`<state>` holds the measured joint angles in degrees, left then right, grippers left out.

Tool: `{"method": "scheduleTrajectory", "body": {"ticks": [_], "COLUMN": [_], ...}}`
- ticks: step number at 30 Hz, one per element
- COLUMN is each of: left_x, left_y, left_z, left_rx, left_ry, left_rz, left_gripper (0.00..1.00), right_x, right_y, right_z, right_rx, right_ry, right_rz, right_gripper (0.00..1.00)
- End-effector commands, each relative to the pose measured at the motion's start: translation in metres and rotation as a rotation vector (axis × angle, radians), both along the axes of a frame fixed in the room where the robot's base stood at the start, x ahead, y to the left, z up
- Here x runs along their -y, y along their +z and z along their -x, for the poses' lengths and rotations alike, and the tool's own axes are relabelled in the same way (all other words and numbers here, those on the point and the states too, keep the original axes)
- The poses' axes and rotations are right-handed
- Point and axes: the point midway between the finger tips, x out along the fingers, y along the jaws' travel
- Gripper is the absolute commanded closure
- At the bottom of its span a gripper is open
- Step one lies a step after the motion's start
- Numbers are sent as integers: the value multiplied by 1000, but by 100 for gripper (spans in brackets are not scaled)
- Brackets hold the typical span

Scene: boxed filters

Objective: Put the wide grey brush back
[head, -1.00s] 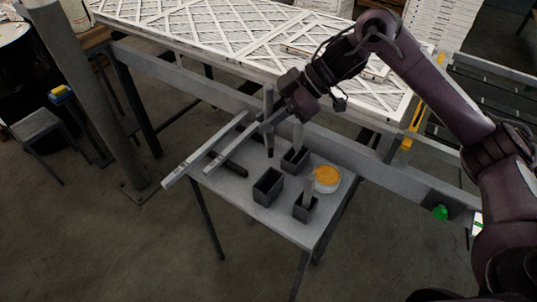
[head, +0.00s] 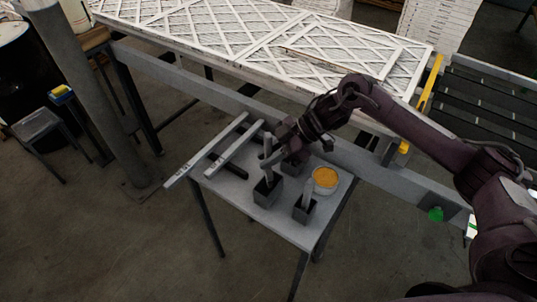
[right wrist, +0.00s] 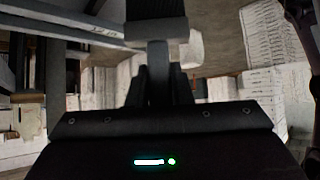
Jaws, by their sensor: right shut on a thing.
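The grey brush (head: 267,146) is upright in my right gripper (head: 274,158), over the small grey table (head: 235,193). Its lower end is at the mouth of the front-left dark square holder (head: 266,195); I cannot tell how deep it sits inside. In the right wrist view the brush (right wrist: 157,72) stands between the dark fingers, its wide grey part toward the top. Another holder (head: 304,212) in front has a brush handle standing in it. A third holder (head: 291,169) is mostly hidden behind my gripper. My left gripper is not in view.
A white tub with an orange top (head: 325,179) stands right of the holders. Two pale metal bars (head: 205,150) lie at the table's left, with a dark piece (head: 238,171) near them.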

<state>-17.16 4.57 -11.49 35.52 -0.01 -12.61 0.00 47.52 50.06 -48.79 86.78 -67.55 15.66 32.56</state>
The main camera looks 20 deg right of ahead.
Motion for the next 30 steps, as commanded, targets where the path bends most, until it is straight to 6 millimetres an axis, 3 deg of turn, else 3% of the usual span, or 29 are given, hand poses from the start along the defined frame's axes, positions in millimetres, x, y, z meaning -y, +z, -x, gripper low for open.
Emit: {"method": "scheduleTrajectory", "body": {"ticks": [15, 16, 21, 30], "left_x": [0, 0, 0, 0], "left_y": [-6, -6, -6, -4], "left_z": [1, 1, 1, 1], "left_rx": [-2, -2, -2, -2], "left_ry": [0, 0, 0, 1], "left_rz": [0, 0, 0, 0], "left_gripper": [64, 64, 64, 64], "right_x": [0, 0, 0, 0], "right_y": [-11, -12, -11, -9], "right_z": [0, 0, 0, 0], "right_rx": [0, 0, -1, 1], "right_ry": [1, 1, 1, 1], "right_rz": [-1, 0, 0, 0], "right_gripper": [100, 79, 59, 59]}}
